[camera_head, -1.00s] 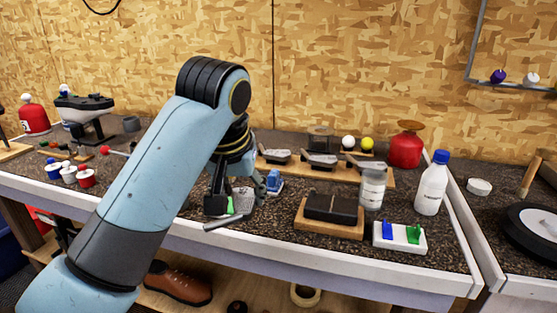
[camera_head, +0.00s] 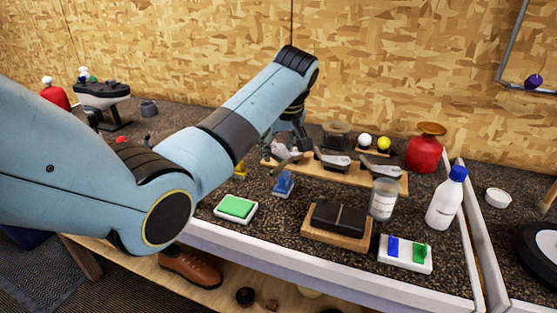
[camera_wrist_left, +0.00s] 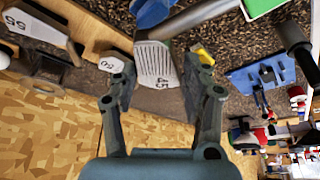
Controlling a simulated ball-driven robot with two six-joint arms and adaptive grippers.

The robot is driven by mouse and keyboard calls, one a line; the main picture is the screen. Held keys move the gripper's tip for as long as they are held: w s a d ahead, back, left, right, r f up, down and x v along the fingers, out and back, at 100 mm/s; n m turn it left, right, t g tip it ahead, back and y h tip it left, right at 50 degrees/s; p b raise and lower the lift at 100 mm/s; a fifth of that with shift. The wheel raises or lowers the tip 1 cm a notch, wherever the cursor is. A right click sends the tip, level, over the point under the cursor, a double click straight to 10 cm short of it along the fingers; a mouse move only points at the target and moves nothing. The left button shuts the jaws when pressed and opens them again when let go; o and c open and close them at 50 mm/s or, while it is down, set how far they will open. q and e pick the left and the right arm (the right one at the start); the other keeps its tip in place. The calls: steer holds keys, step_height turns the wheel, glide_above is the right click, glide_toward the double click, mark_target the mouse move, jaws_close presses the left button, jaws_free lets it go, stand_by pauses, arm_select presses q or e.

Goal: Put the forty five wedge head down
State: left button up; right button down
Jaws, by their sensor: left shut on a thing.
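The forty five wedge head (camera_wrist_left: 158,65) is a grey grooved club head marked 45, with a short hosel. In the left wrist view it sits between the fingers of my left gripper (camera_wrist_left: 163,90), which is shut on it. In the head view my left gripper (camera_head: 290,136) is at the left end of a wooden rack (camera_head: 361,177). Two other wedge heads, in the middle (camera_head: 333,160) and at the right (camera_head: 381,170), lie on the rack. My right gripper is not in view.
A blue brush (camera_head: 283,184) and a green pad (camera_head: 236,207) lie in front of the rack. A dark block on wood (camera_head: 337,219), a jar (camera_head: 382,198), a white bottle (camera_head: 447,198) and a red flask (camera_head: 426,150) stand to the right.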

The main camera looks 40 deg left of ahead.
mark_target(280, 153)
arm_select(q)
step_height(280, 153, down, 3)
steer(key=shift+f+p, duration=0.1)
steer(key=shift+p, duration=0.2)
steer(key=shift+f, duration=0.45)
steer(key=shift+f, duration=0.1)
steer(key=shift+f, duration=0.15)
steer(key=o, duration=1.2)
steer(key=shift+c, duration=0.2)
